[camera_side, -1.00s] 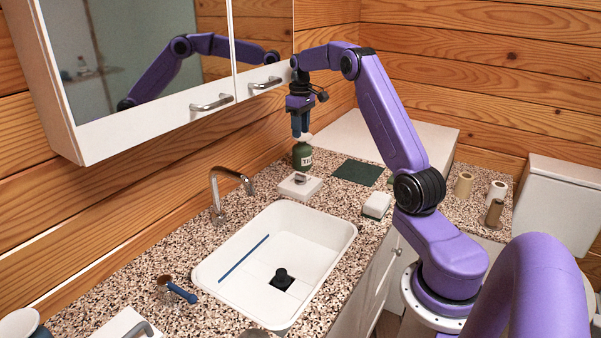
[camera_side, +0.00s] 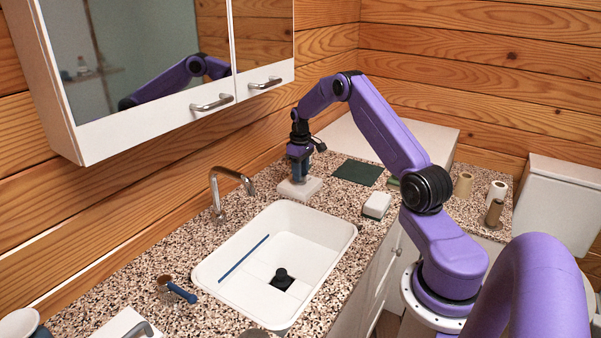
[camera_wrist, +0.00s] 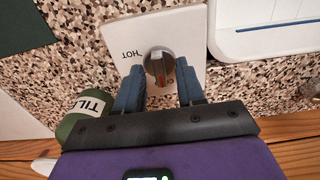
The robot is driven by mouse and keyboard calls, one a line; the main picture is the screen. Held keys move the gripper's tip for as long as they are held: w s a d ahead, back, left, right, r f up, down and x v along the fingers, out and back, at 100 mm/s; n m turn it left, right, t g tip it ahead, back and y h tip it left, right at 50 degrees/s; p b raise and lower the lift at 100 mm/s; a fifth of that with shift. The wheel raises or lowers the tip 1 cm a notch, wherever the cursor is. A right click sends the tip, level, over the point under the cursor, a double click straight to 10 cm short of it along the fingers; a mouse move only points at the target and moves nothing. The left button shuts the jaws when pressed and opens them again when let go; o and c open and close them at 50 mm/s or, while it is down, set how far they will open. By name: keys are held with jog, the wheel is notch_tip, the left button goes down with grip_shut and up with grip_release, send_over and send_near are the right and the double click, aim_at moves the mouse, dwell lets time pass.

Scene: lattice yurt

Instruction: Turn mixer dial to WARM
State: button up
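The mixer dial (camera_wrist: 159,68) is a round grey knob with a raised bar and a red mark, set on a white plate (camera_wrist: 186,32). The plate reads HOT at its left; I see no WARM label. In the side view the plate (camera_side: 313,187) lies on the counter behind the sink, and my gripper (camera_side: 299,180) is down over it, hiding the dial. In the wrist view my gripper (camera_wrist: 160,72) is open, with one blue finger on each side of the dial. There seems to be a gap between each fingertip and the knob; contact cannot be told.
A green bottle (camera_wrist: 82,118) marked TILE stands close by my left finger in the wrist view. The faucet (camera_side: 216,190) and sink (camera_side: 328,240) are nearby. A white soap-like block (camera_side: 377,204) and dark green mat (camera_side: 358,172) lie to the right. The cabinet (camera_side: 180,75) hangs above.

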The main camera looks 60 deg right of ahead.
jog(key=shift+f, duration=0.2)
grip_shut()
jog(key=shift+m, duration=0.3)
jog(key=m, duration=0.5)
jog(key=shift+m, duration=0.3)
jog(key=m, duration=0.5)
jog(key=shift+m, duration=0.4)
